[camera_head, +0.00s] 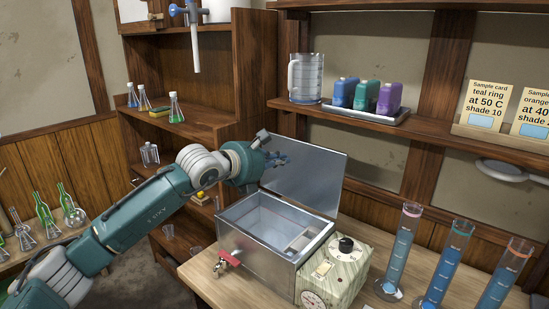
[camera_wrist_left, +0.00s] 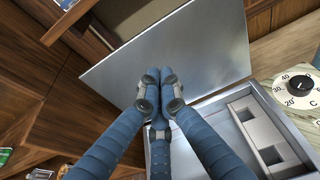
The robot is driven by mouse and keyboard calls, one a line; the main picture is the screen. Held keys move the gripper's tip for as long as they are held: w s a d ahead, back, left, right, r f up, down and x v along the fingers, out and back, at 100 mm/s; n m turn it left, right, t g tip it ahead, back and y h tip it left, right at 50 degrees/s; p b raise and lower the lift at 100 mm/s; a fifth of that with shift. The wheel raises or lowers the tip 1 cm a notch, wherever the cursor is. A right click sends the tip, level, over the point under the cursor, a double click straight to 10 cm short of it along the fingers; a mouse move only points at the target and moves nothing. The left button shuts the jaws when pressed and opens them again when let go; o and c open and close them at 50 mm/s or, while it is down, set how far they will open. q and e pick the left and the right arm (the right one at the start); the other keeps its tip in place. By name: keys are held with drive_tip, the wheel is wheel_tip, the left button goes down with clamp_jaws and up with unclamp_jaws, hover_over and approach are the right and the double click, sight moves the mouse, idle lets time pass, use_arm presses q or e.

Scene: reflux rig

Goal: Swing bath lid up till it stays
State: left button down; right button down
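The metal bath (camera_head: 252,252) stands on the bench, its basin and inner compartment showing. Its flat grey lid (camera_head: 318,178) is raised at the back edge, steeply upright. The lid also fills the upper middle of the left wrist view (camera_wrist_left: 205,42). My left gripper (camera_head: 280,159) is at the lid's upper left part, above the basin. In the left wrist view its blue fingers (camera_wrist_left: 159,78) are drawn together in front of the lid's face, with nothing seen between them. Whether the tips touch the lid I cannot tell. My right gripper is out of view.
A dial panel (camera_head: 338,270) adjoins the bath, and a red-handled tap (camera_head: 228,258) sticks out in front. Tall blue-filled cylinders (camera_head: 443,268) stand at right. A shelf above holds a jug (camera_head: 305,78) and a tray of coloured bottles (camera_head: 365,112).

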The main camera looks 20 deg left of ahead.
use_arm(q)
drive_tip(key=shift+r+x, duration=0.2)
drive_tip(key=shift+x, duration=0.95)
drive_tip(key=shift+r+x, duration=0.2)
drive_tip(key=shift+x, duration=0.9)
drive_tip(key=shift+r+x, duration=0.2)
drive_tip(key=shift+x, duration=0.95)
drive_tip(key=b, duration=0.2)
approach(299, 154)
drive_tip(key=shift+s+r, duration=0.15)
drive_tip(key=shift+r, duration=0.15)
drive_tip(key=shift+a+f, duration=0.1)
